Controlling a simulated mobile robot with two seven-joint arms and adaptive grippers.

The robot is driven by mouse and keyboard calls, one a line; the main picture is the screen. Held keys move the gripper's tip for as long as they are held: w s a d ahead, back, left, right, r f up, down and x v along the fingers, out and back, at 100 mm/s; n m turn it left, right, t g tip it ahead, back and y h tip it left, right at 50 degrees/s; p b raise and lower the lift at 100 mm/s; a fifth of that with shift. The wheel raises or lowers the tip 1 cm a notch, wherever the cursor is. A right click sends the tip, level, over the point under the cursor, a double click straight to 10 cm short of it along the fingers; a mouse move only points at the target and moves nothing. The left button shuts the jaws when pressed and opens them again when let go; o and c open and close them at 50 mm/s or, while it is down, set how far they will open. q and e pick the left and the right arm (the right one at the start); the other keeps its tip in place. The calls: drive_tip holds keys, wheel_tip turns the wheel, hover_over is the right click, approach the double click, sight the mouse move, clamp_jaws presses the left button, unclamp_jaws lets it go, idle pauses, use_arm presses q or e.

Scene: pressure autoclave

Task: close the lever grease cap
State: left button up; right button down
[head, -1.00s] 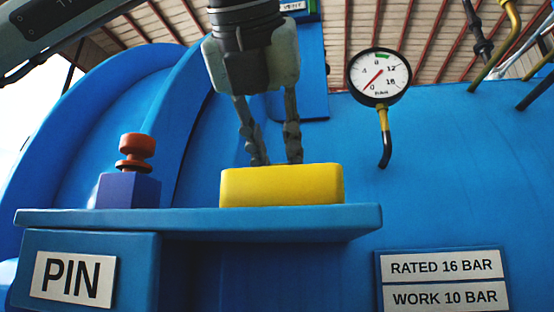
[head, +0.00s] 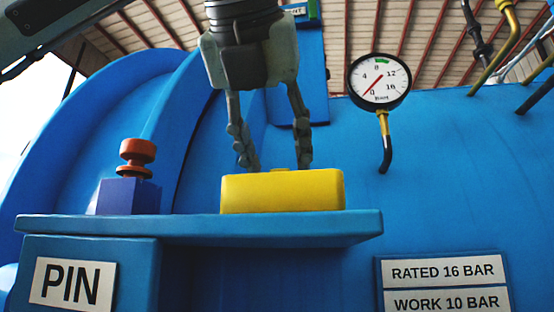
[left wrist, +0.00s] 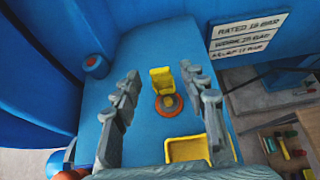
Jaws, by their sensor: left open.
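In the left wrist view a small yellow lever-like flap (left wrist: 161,78) stands at a round orange disc (left wrist: 168,105) on the blue shelf; this looks like the lever grease cap. My left gripper (head: 276,168) is open and empty, pointing down above and behind a yellow block-shaped piece on the shelf in the head view. In the left wrist view its fingers (left wrist: 165,105) appear on either side of the cap, apart from it. The yellow piece hides most of what lies behind it in the head view. My right gripper is not in view.
The yellow piece (head: 282,192) looks like an open tray in the left wrist view (left wrist: 172,151). A red knob on a blue block (head: 130,195) stands left on the shelf (head: 190,226). A pressure gauge (head: 379,77) is at the right. The shelf's right end is clear.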

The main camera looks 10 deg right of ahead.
use_arm(q)
drive_tip(key=v, duration=1.1)
